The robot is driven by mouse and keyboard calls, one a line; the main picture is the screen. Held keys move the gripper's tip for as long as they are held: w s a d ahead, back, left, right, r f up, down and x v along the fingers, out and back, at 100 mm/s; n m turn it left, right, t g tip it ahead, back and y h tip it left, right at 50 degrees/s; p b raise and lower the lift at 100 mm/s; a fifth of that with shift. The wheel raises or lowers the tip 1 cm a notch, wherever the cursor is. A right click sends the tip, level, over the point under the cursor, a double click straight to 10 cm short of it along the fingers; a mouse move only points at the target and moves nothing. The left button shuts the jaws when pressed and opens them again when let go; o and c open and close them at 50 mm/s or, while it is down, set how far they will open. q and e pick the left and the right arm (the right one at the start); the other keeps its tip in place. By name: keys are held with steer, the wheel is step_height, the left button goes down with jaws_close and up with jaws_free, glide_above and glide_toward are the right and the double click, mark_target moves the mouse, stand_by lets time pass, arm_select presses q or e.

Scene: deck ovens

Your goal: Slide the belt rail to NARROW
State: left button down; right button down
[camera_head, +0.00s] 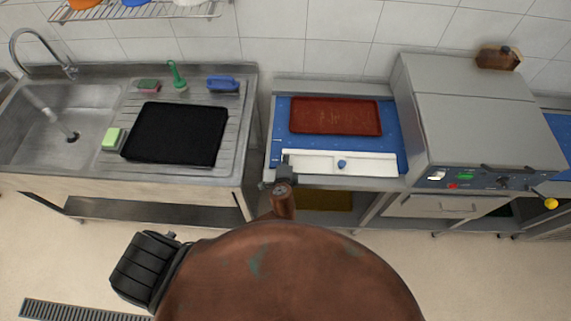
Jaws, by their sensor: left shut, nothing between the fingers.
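The belt rail (375,165) is a long white bar lying across the front part of the blue belt (397,140). A round blue knob (342,163) sits near its middle. No NARROW label is readable in this view. My left gripper (285,160) is shut and empty at the left end of the rail, left of the knob. I cannot tell whether its tip touches the rail. My right gripper is not in view.
A red-brown tray (336,116) lies on the belt behind the rail. A grey machine with a control panel (490,179) and a yellow-knobbed lever (550,203) stands to the right. A sink (50,125) and drainboard with a black tray (177,133) are at left.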

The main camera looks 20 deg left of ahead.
arm_select(q)
steer(key=w, duration=0.2)
steer(key=w+a, duration=0.1)
steer(key=w, duration=0.1)
steer(key=w+a, duration=0.1)
steer(key=w, duration=0.2)
steer(key=shift+a, duration=0.1)
steer(key=shift+r, duration=0.15)
